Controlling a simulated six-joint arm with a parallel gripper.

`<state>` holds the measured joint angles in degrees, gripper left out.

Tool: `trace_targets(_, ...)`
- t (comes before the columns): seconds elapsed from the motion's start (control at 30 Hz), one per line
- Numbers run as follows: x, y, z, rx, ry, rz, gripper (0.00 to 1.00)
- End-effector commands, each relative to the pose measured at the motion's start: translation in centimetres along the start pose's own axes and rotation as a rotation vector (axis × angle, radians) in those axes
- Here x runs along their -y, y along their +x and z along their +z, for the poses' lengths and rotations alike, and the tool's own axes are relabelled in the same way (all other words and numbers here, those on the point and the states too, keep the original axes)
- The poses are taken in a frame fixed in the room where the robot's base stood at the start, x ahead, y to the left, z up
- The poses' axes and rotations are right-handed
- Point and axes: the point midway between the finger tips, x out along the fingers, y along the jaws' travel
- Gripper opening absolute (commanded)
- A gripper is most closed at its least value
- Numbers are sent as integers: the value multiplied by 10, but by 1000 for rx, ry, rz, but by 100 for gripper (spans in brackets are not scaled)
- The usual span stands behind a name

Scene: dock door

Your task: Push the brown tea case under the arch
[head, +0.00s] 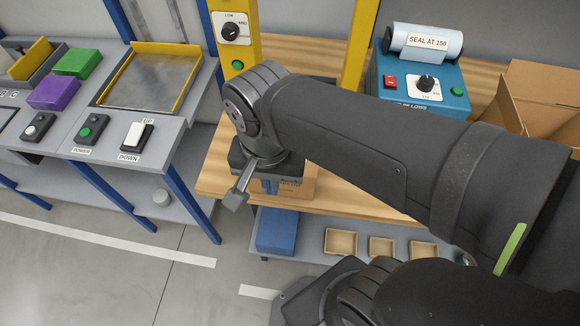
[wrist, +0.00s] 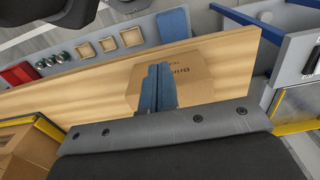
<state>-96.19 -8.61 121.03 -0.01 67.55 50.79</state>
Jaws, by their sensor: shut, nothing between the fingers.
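The brown tea case (head: 309,184) stands on the wooden bench top, largely hidden behind my wrist and gripper in the head view. In the wrist view the case (wrist: 192,77) shows dark print on one face. My gripper (head: 270,187) points down with its blue fingers shut and empty, in front of the case in the head view. In the wrist view the fingers (wrist: 160,68) overlap the case; I cannot tell whether they touch it. The yellow arch (head: 237,50) shows two posts behind my arm, beyond the case; its top is out of view.
A blue sealing machine (head: 425,92) and an open carton (head: 540,98) stand at the right on the bench (head: 222,172). A grey console (head: 182,135) with switches stands left, across a gap. Small trays (head: 340,242) and a blue box (head: 277,231) sit on a lower shelf.

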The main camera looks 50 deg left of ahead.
Motion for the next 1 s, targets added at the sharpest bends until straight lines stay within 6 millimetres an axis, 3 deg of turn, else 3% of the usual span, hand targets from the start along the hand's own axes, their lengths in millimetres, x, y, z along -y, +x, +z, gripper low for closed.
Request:
trace_targets(0.17, -1, 15, 1, 3, 13, 3, 0)
trace_targets(0.67, -1, 103, 2, 4, 11, 4, 0)
trace_targets(1.0, -1, 101, -35, 0, 12, 0, 0)
